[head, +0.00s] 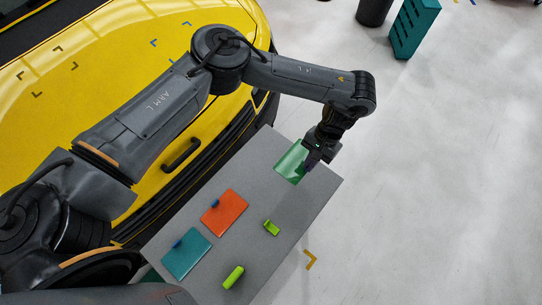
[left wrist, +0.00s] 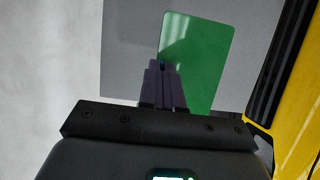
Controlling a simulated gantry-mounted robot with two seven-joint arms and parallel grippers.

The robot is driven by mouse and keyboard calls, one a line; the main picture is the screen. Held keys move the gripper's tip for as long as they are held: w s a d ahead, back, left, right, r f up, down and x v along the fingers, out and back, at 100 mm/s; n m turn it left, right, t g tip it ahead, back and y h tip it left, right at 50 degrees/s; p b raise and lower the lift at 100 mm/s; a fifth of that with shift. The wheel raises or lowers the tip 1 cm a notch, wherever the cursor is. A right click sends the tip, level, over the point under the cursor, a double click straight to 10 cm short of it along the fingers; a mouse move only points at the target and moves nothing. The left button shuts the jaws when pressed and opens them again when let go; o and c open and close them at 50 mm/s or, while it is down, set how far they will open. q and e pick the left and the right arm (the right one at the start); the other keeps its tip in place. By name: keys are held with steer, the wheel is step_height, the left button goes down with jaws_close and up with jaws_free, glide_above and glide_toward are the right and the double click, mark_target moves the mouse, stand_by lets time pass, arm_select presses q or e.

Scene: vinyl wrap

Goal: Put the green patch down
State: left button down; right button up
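My left gripper (head: 311,163) is at the patch's right side, pointing down. In the left wrist view, the green patch (left wrist: 207,52) spreads out flat beyond the fingers. My right gripper is not in view.
The grey table (head: 257,187) also holds an orange patch (head: 225,212), a teal patch (head: 187,254) and two lime-green tools, one in the middle (head: 271,227) and one near the front (head: 233,277). The yellow car (head: 120,75) stands close along the table's left side.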

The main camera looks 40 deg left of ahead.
arm_select(q)
steer(key=a+f, duration=0.2)
steer(key=a, duration=0.1)
steer(key=s+a+f+b, duration=0.1)
steer(key=a+f, duration=0.1)
steer(key=a, duration=0.1)
steer(key=a+f+b, duration=0.1)
steer(key=a+f, duration=0.1)
steer(key=a, duration=0.2)
steer(key=shift+s+a, duration=0.1)
steer(key=shift+s, duration=0.1)
steer(key=shift+f+b, duration=1)
steer(key=shift+f, duration=1.1)
steer(key=c, duration=1.3)
jaws_free()
steer(key=shift+f, duration=0.1)
steer(key=shift+c, duration=0.2)
